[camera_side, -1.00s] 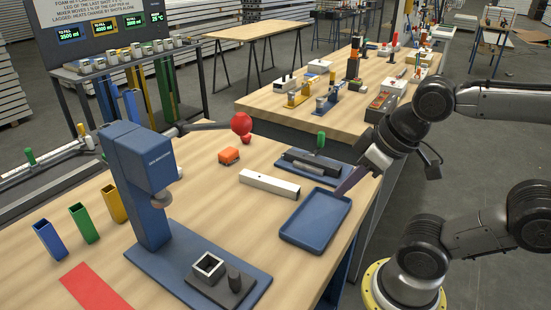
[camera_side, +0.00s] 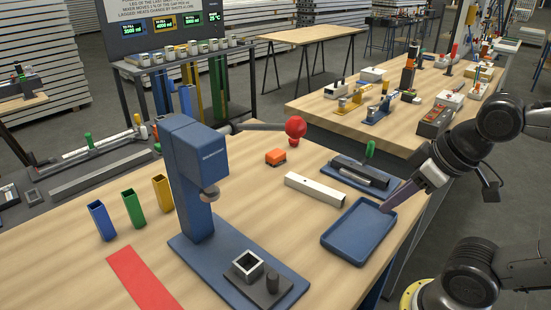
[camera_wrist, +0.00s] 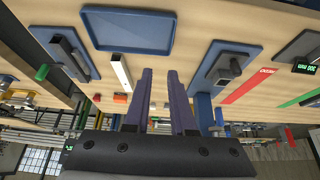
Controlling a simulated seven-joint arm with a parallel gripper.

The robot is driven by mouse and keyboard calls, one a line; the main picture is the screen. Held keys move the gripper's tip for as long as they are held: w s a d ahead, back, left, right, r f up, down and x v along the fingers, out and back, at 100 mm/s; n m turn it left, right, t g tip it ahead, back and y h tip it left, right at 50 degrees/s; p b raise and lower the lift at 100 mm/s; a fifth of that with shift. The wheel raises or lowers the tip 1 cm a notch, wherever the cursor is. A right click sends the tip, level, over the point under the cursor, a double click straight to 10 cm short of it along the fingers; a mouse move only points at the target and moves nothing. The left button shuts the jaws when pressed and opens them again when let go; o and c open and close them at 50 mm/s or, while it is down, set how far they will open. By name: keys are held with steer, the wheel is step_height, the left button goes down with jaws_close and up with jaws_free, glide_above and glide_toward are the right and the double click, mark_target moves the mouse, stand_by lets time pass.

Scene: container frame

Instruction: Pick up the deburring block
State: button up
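A small orange patch that seems to be the same block (camera_wrist: 120,98) shows left of my fingers in the wrist view. My gripper (camera_side: 385,209) is over the blue tray at the bench's right edge, well to the right of the block. In the wrist view my gripper (camera_wrist: 160,71) has its two purple fingers apart, with nothing between them.
The blue tray (camera_side: 347,258) is empty. The white bar (camera_side: 315,189) and a dark fixture with a green knob (camera_side: 357,178) lie between my gripper and the block. The blue press (camera_side: 200,170) stands left, its lever ball (camera_side: 296,127) close to the block.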

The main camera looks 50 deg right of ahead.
steer(key=o, duration=0.9)
steer(key=shift+o, duration=0.2)
